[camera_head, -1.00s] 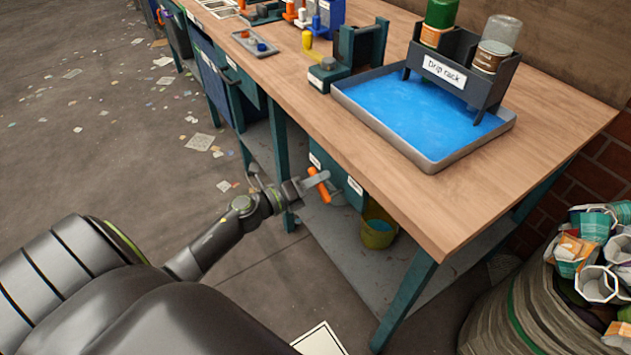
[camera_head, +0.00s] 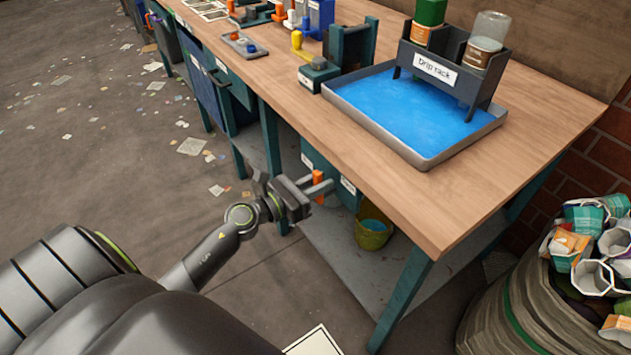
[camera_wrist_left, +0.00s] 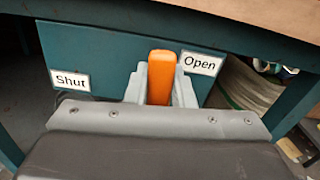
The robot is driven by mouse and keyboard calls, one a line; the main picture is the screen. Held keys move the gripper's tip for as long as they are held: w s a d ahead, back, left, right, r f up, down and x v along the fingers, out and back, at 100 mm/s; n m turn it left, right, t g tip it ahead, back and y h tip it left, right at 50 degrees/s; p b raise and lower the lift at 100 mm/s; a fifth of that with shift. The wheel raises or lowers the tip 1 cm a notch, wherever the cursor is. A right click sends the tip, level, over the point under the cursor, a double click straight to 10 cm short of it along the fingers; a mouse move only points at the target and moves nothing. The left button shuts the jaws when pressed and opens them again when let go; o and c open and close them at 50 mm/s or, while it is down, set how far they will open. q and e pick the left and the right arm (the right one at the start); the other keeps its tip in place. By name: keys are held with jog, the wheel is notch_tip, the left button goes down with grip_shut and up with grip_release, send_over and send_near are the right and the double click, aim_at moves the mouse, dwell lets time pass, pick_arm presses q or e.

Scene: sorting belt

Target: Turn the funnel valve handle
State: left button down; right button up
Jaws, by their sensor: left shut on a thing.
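The orange valve handle (camera_head: 318,184) is at the front of the workbench, below its top edge. In the left wrist view the handle (camera_wrist_left: 161,78) stands about upright between my two fingers, near the "Open" label (camera_wrist_left: 201,63). The "Shut" label (camera_wrist_left: 71,80) is farther left on the same teal panel (camera_wrist_left: 105,55). My left gripper (camera_head: 320,187) is shut on the handle; its fingers (camera_wrist_left: 160,85) lie on both sides of it. The funnel itself is hidden. My right gripper is not in view.
A yellow-green bucket (camera_head: 371,236) stands on the lower shelf below the handle. The bench top (camera_head: 480,190) carries a blue tray with a drip rack (camera_head: 437,68). Paper scraps litter the floor at left.

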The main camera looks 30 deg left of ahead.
pick_arm(q)
jog(key=shift+s+d+f+m, duration=0.15)
jog(key=shift+d+m, duration=0.1)
jog(key=shift+m, duration=0.35)
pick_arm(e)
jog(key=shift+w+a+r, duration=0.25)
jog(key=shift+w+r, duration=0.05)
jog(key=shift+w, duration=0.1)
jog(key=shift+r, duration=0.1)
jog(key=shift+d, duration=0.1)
pick_arm(q)
jog(key=c, duration=1.2)
grip_release()
jog(key=shift+c, duration=0.2)
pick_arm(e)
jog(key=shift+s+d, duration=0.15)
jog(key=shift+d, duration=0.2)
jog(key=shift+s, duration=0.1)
